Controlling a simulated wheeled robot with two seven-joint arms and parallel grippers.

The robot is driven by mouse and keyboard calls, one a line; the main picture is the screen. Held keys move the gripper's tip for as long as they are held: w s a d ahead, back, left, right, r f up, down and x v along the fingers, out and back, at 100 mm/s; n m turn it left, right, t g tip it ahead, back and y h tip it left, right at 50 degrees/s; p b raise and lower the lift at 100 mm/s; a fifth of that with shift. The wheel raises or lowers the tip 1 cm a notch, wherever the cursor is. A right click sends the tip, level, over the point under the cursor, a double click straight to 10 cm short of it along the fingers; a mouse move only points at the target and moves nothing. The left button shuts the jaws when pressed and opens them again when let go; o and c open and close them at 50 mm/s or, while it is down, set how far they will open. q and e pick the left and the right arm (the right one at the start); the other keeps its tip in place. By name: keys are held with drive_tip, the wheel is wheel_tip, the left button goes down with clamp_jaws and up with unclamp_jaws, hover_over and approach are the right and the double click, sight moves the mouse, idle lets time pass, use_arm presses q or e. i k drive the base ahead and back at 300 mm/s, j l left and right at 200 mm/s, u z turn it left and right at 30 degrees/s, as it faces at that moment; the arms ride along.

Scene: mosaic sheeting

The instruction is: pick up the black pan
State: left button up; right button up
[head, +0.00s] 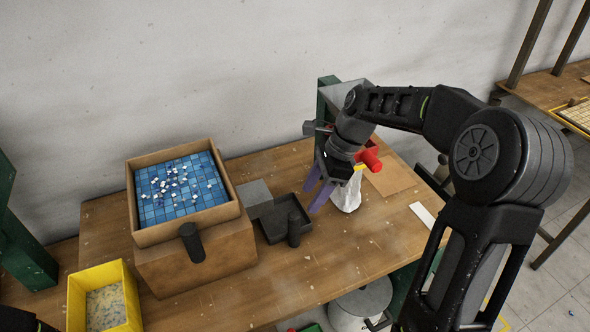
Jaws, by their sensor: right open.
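The black pan (271,231) is a shallow square dustpan-like tray lying on the wooden table, right of the cardboard-coloured box. Its short dark handle (294,230) stands up at its front right side. My right gripper (316,196) has two purple fingers pointing down, apart and empty, just right of the pan and above the table. I cannot tell whether a finger touches the pan's edge. My left gripper does not show clearly; only a dark part is at the bottom left corner.
A brown box (195,262) carries a framed tray of blue tiles (181,188) with loose white pieces. A yellow bin (104,298) is front left. A white bottle-like item (347,196) and a red object (369,159) stand close by my right gripper. The table's front middle is clear.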

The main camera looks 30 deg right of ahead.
sight(284, 212)
drive_tip(key=k, duration=1)
